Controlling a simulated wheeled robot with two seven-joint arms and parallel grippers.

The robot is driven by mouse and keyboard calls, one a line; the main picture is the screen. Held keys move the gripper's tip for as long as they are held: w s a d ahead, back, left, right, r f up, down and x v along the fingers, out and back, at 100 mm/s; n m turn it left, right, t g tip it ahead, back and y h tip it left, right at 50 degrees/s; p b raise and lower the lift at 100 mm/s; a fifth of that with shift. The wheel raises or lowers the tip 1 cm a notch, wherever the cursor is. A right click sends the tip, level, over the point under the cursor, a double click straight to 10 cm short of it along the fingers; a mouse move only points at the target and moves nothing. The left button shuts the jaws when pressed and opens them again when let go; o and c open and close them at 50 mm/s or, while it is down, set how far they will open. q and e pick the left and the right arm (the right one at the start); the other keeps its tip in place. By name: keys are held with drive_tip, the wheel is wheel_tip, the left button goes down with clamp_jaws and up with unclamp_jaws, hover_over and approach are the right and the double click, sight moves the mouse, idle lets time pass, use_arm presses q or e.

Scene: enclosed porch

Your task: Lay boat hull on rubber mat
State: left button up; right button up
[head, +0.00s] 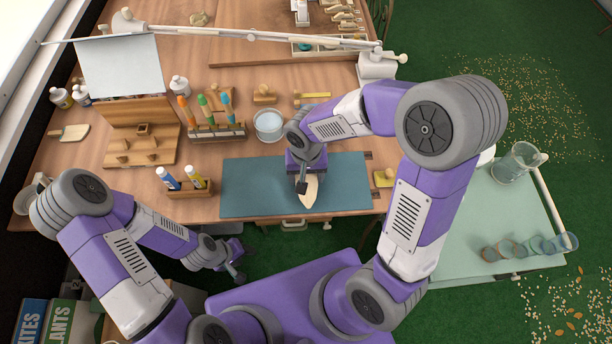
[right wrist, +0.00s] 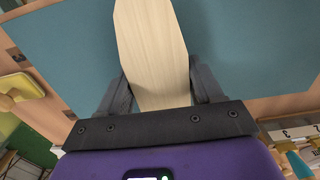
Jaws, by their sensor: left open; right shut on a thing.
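The boat hull (head: 311,192) is a pale wooden piece with a pointed end. My right gripper (head: 303,180) is shut on it, over the teal rubber mat (head: 250,190) on the workbench. In the right wrist view the hull (right wrist: 150,50) runs up from between the two dark fingers (right wrist: 160,90), with the mat (right wrist: 235,50) behind it. I cannot tell whether the hull touches the mat. My left gripper (head: 236,268) is open and empty, low in front of the bench and apart from the mat.
A glass bowl (head: 269,125) and a rack of colourful-handled tools (head: 215,130) stand behind the mat. A holder with glue bottles (head: 190,188) is left of it. A green side table (head: 470,240) with glasses and a jug (head: 515,165) stands at right. The mat's left part is bare.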

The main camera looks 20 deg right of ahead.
drive_tip(key=shift+f, duration=0.15)
drive_tip(key=o, duration=1.1)
drive_tip(key=shift+r, duration=0.2)
wheel_tip(320, 180, up, 12)
drive_tip(key=p, duration=0.4)
